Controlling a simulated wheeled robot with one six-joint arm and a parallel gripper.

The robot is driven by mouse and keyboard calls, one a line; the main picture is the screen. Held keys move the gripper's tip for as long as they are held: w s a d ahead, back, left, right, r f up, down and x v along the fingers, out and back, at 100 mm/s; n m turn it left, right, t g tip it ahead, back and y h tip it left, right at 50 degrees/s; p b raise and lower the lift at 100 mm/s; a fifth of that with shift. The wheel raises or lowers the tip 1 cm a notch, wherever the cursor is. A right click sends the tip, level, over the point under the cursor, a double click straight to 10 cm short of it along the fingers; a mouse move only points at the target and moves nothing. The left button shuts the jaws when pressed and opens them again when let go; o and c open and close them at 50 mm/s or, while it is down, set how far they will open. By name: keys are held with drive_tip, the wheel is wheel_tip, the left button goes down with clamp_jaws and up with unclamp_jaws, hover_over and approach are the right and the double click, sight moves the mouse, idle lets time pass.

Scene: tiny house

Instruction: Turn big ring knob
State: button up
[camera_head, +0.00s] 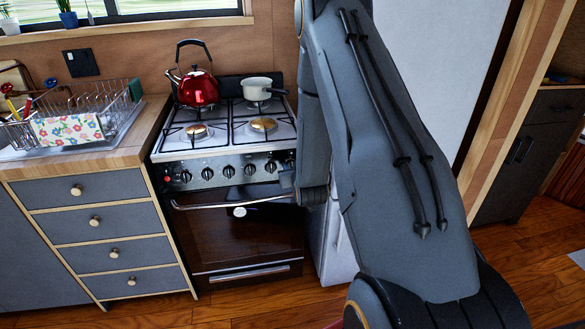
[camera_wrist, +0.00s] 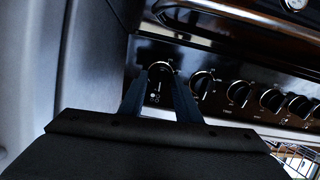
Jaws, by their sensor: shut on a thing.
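The stove's front panel (camera_head: 240,170) carries a row of black knobs. In the wrist view the panel appears turned over, with the oven handle at the top. My gripper (camera_wrist: 160,78) has its two dark fingers on either side of the knob at the left end of the row there, which I take as the big ring knob (camera_wrist: 160,67). The fingers are closed on it, and its pale ring edge shows between their tips. In the head view my arm stands before the right end of the panel, and this knob is mostly hidden.
Other knobs (camera_wrist: 238,92) sit close beside the gripper. The oven handle (camera_head: 228,202) juts out just below the panel. A red kettle (camera_head: 198,88) and a white pot (camera_head: 257,88) stand on the stove. The counter and drawers (camera_head: 95,222) are at the left.

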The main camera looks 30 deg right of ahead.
drive_tip(key=shift+r+m, duration=0.1)
drive_tip(key=shift+m, duration=0.4)
drive_tip(key=o, duration=1)
drive_tip(key=shift+s, duration=0.1)
drive_tip(key=b+v, duration=0.1)
drive_tip(key=v, duration=0.6)
drive_tip(key=shift+s, duration=0.3)
drive_tip(key=shift+r, duration=0.1)
